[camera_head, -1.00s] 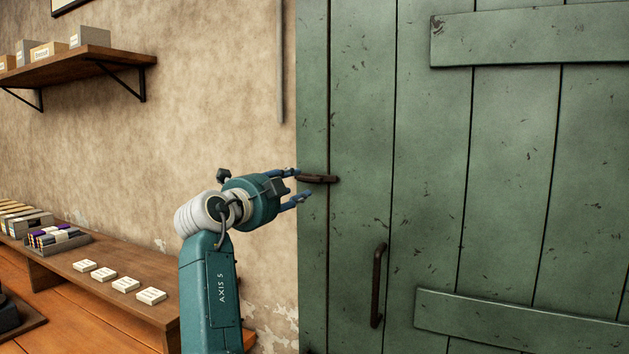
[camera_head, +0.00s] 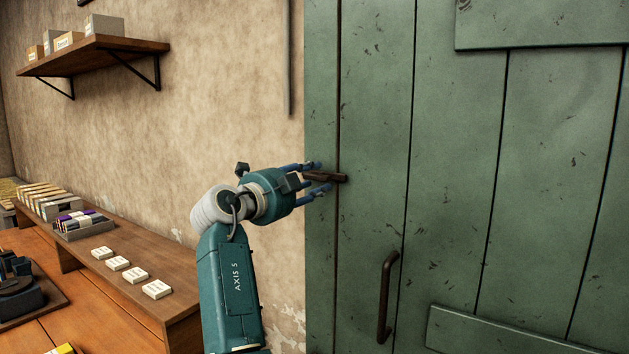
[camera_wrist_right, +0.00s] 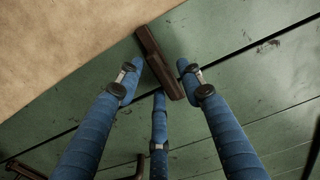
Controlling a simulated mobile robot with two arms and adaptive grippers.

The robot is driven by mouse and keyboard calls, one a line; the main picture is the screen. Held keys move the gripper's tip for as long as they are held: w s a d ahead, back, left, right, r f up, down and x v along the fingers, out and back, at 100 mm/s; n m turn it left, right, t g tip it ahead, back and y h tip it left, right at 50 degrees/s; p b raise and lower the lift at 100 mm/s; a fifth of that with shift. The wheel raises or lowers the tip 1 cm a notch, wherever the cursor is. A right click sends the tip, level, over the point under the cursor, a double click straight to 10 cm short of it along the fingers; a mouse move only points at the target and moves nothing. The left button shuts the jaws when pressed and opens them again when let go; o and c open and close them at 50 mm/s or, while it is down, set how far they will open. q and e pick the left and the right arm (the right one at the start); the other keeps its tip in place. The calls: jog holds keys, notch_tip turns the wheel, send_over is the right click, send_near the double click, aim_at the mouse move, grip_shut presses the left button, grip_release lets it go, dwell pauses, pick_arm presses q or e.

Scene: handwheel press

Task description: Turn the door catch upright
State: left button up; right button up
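The door catch (camera_head: 326,177) is a short dark brown bar on the left edge of the green plank door (camera_head: 450,180). It lies about level in the head view, so it is not upright. My right gripper (camera_head: 322,178) reaches it from the left, with blue fingers above and below the bar. In the right wrist view the catch (camera_wrist_right: 160,62) runs between the spread fingertips (camera_wrist_right: 160,70). The fingers look open around it; whether any touches it I cannot tell. My left gripper is not in view.
A dark door handle (camera_head: 386,298) stands below and right of the catch. A wooden bench (camera_head: 150,312) with small white boxes is at lower left, and a wall shelf (camera_head: 95,58) is above it. Plaster wall lies left of the door.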

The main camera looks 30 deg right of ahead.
grip_shut()
jog(key=shift+n, duration=0.3)
jog(key=n, duration=0.4)
jog(key=n+b, duration=0.1)
jog(key=n, duration=0.6)
jog(key=shift+s+d+r+n, duration=0.2)
jog(key=shift+s+r+n, duration=0.05)
jog(key=shift+n, duration=0.05)
jog(key=n, duration=0.5)
jog(key=shift+r+n+p, duration=0.2)
jog(key=shift+n+p, duration=0.1)
jog(key=shift+p, duration=0.05)
